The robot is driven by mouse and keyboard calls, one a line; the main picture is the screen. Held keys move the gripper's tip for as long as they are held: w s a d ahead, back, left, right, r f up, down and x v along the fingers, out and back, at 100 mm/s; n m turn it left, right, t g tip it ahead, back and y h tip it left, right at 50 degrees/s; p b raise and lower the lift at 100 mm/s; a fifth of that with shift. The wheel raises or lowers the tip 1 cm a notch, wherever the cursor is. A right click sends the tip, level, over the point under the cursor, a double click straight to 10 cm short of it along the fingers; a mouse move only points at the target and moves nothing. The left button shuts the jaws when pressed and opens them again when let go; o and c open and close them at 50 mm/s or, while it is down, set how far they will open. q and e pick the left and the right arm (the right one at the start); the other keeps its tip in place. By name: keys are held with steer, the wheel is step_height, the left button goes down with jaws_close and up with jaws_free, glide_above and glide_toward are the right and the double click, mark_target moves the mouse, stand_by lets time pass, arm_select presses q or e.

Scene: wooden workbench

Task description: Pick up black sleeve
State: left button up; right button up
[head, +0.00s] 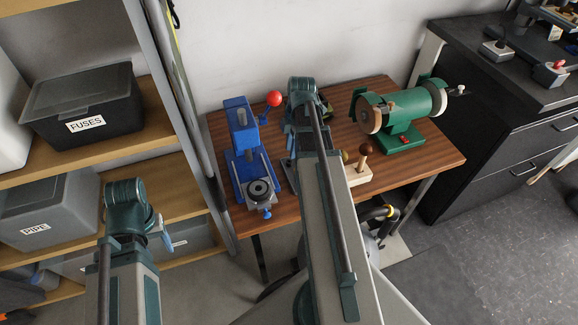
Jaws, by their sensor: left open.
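A black round sleeve (260,190) sits upright on the grey front plate of the blue press (241,138). Its round opening faces up. My left gripper (162,238) is at the lower left, in front of the shelves, well apart from the sleeve and with nothing seen in it. My right arm reaches over the middle of the bench, to the right of the press. Its wrist (303,95) hides most of the right gripper, so I cannot see its fingertips or whether it holds anything.
The wooden bench (433,155) carries a green bench grinder (400,115) and a wooden block with a knobbed handle (358,172), partly hidden by my right arm. A red ball knob (275,98) rises beside the press. Shelves with bins (85,105) stand left; a dark cabinet (500,145) stands right.

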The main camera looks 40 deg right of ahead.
mark_target(289, 161)
steer(key=shift+a+f+b, duration=0.15)
steer(key=shift+f+b, duration=1.15)
steer(key=shift+f, duration=0.05)
steer(key=shift+a+f+b, duration=0.15)
steer(key=shift+f+b, duration=1.15)
steer(key=shift+r, duration=0.1)
jaws_close()
